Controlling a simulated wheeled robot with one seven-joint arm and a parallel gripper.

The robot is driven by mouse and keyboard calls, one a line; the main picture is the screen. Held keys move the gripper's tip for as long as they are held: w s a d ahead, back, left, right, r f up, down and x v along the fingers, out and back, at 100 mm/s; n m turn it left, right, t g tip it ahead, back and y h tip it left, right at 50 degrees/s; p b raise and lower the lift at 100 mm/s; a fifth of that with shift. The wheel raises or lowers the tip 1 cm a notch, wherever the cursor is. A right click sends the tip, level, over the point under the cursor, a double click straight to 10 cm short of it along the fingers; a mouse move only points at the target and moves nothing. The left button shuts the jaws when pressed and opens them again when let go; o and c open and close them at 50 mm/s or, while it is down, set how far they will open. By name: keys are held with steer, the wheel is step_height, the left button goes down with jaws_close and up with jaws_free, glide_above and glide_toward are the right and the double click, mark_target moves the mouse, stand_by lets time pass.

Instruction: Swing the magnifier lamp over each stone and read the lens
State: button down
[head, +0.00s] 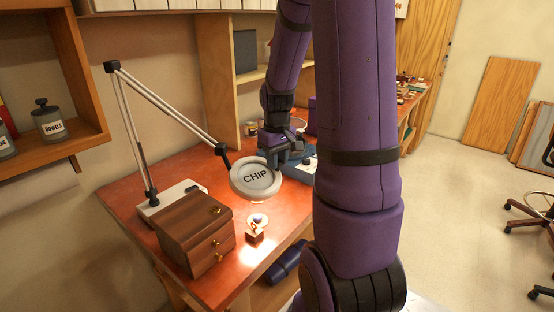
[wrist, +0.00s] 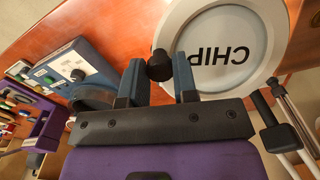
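In the wrist view the same lens (wrist: 223,50) shows the word upside down. My gripper (head: 279,160) is at the head's far right edge. In the wrist view my gripper (wrist: 158,75) has its fingers on either side of the lamp's black knob (wrist: 159,64), apparently closed on it.
A wooden drawer box (head: 195,232) stands left of the stone, beside the lamp's base (head: 176,197). A blue device (wrist: 75,72) lies behind my gripper, with small items farther along the bench. A dark blue roll (head: 287,262) lies below the bench edge.

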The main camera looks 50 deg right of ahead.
steer(key=w+d+n, duration=0.4)
steer(key=w+d, duration=0.5)
steer(key=w, duration=0.1)
steer(key=shift+w, duration=0.4)
steer(key=c, duration=0.9)
jaws_free()
steer(key=shift+r, duration=0.1)
step_height(320, 180, up, 11)
steer(key=shift+a, duration=0.1)
